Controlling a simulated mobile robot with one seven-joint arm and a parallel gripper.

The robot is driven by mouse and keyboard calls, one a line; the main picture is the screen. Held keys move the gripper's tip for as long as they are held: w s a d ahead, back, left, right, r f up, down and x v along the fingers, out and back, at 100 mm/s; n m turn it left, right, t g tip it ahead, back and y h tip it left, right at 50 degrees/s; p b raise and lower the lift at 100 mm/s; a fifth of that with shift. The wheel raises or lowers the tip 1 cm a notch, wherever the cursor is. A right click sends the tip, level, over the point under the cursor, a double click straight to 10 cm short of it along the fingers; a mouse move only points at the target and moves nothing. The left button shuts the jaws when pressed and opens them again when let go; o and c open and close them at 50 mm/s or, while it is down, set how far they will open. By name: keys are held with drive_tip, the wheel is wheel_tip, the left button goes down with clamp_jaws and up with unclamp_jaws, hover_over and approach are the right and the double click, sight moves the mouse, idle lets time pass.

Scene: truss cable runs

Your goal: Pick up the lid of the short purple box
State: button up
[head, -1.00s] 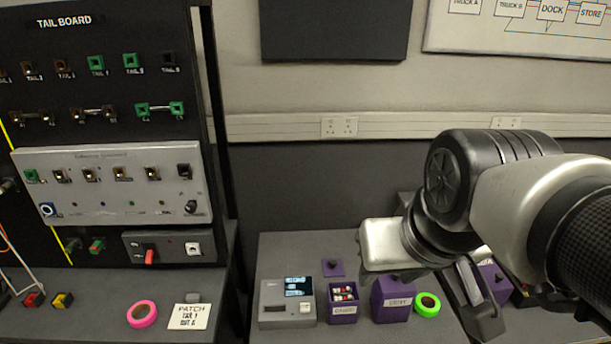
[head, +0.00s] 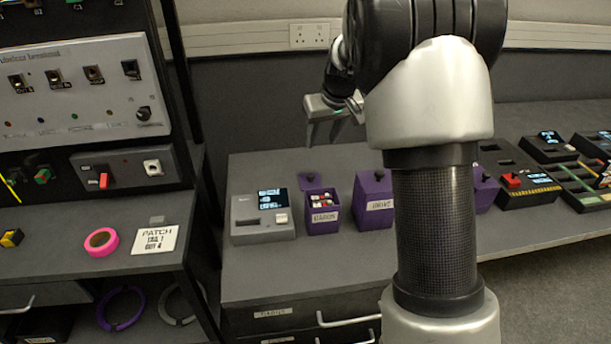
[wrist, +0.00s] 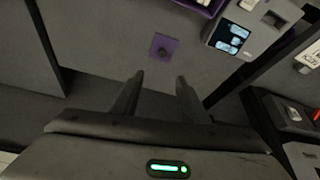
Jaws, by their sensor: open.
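The short purple box (head: 322,222) stands open on the bench, with small red and white items inside. Its lid, a flat purple square with a dark knob (head: 311,180), lies on the bench just behind it, partly hidden by the box. In the wrist view the lid (wrist: 164,47) lies flat and apart from the box, whose edge (wrist: 203,6) shows at the top. My gripper (head: 335,138) is open and empty, above the back of the bench. In the wrist view its fingertips (wrist: 159,80) point towards the lid without touching it.
A grey device with a screen (head: 262,220) stands left of the open box. A taller, closed purple box (head: 373,200) stands right of it. Another purple box (head: 484,190) is partly hidden by my arm. The bench around the lid is clear.

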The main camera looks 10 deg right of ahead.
drive_tip(key=b, duration=0.1)
hover_over(310, 174)
drive_tip(key=s, duration=0.2)
drive_tip(key=f, duration=0.7)
drive_tip(key=d+f, duration=0.1)
drive_tip(key=f, duration=0.3)
drive_tip(key=shift+s, duration=0.15)
drive_tip(key=x, duration=0.1)
drive_tip(key=b+x, duration=0.1)
drive_tip(key=x, duration=0.3)
drive_tip(key=shift+s+a+f, duration=0.2)
drive_tip(key=shift+s+f, duration=0.05)
drive_tip(key=shift+s, duration=0.05)
clamp_jaws()
